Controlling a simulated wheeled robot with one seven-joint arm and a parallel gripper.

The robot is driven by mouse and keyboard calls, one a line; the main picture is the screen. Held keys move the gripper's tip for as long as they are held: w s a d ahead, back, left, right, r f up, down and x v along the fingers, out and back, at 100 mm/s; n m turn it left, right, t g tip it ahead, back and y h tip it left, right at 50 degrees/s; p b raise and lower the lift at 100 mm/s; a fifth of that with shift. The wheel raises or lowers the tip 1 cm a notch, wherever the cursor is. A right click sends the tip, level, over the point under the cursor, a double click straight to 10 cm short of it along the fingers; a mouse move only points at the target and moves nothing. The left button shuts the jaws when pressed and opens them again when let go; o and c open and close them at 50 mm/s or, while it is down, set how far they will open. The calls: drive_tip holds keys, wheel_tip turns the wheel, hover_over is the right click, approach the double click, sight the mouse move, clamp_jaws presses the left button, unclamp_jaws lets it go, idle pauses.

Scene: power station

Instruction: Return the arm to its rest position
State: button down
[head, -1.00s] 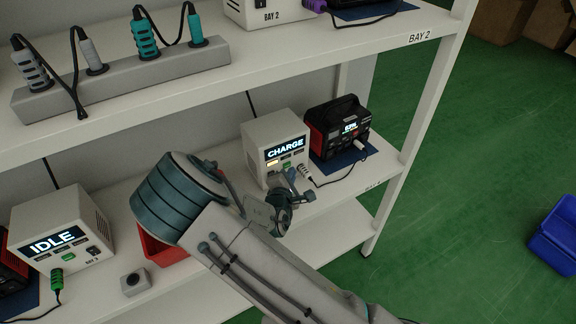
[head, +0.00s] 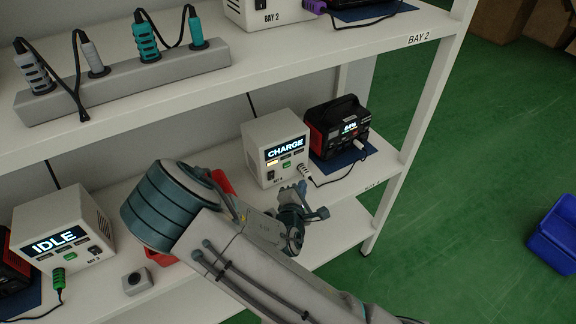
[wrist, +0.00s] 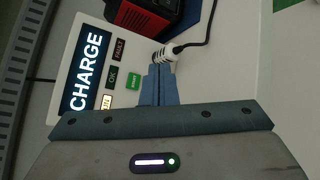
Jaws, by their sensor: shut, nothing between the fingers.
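My gripper (head: 302,187) is shut and empty in front of the white charger (head: 275,140) whose screen reads CHARGE. In the wrist view its two blue fingers (wrist: 158,84) are together, their tips close to a white plug (wrist: 168,53) on the charger's face. Whether the tips touch the plug cannot be told. In the head view the plug (head: 305,172) sits at the charger's lower right, with a black cable to a black and red power pack (head: 337,125). My arm reaches up from the bottom and hides part of the lower shelf.
A second charger (head: 62,240) reading IDLE stands at the left, with a green plug. A small grey button box (head: 136,281) lies beside it. A red bin (head: 160,258) is mostly hidden by my arm. The upper shelf (head: 330,62) overhangs. A blue crate (head: 556,235) is on the floor.

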idle(0.6)
drive_tip(key=m+g, duration=0.1)
drive_tip(key=d+m+g, duration=0.1)
drive_tip(key=m, duration=0.2)
drive_tip(key=shift+s+d+f+g, duration=0.1)
drive_tip(key=shift+d+f+g, duration=0.2)
drive_tip(key=shift+f+g, duration=0.1)
drive_tip(key=shift+s+d+m+g, duration=0.15)
drive_tip(key=shift+d+m+g, duration=0.05)
drive_tip(key=shift+m+g, duration=0.6)
drive_tip(key=shift+s+d+r+m+g, duration=0.15)
drive_tip(key=shift+s+m+g, duration=0.2)
drive_tip(key=shift+m, duration=0.65)
drive_tip(key=s+d+r+m+g+y, duration=0.1)
drive_tip(key=s+d+r+m+g, duration=0.1)
drive_tip(key=s+d+r+m, duration=0.2)
drive_tip(key=s+d+r+m+g, duration=0.3)
drive_tip(key=s+r+m, duration=0.3)
drive_tip(key=s+r, duration=0.3)
drive_tip(key=s+d+r+m+g+y, duration=0.1)
drive_tip(key=s+d+r+m+g, duration=0.1)
drive_tip(key=s+d+r+m, duration=0.3)
wheel_tip(320, 180, up, 4)
drive_tip(key=s, duration=0.2)
drive_tip(key=shift+s+d+r+y, duration=0.2)
drive_tip(key=shift+s+d+y, duration=0.1)
drive_tip(key=shift+s+d, duration=0.05)
